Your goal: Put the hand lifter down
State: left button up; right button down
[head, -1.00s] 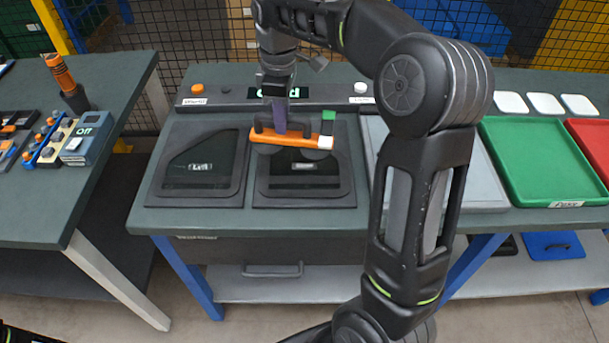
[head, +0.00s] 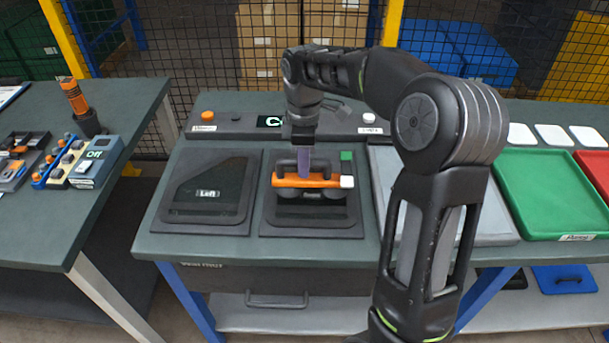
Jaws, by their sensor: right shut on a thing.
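The lifter is over the right-hand dark panel (head: 283,222) on the table. Whether its cups touch the panel I cannot tell. A second dark panel, marked "Left" (head: 185,212), lies beside it on the left. My left gripper is not in view.
Behind the panels is a console (head: 230,122) with an orange button, a display and a white button. To the right are a grey pad (head: 490,226) and a green tray (head: 550,195). A side table (head: 40,222) at left holds a control box (head: 95,160) and tools.

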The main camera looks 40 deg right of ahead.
jog(key=shift+f, duration=0.15)
jog(key=shift+f, duration=1.75)
jog(key=shift+f, duration=0.15)
jog(key=c, duration=1.3)
grip_release()
jog(key=shift+c, duration=0.2)
notch_tip(320, 180, up, 12)
jog(key=shift+r+p, duration=0.15)
jog(key=shift+p, duration=0.2)
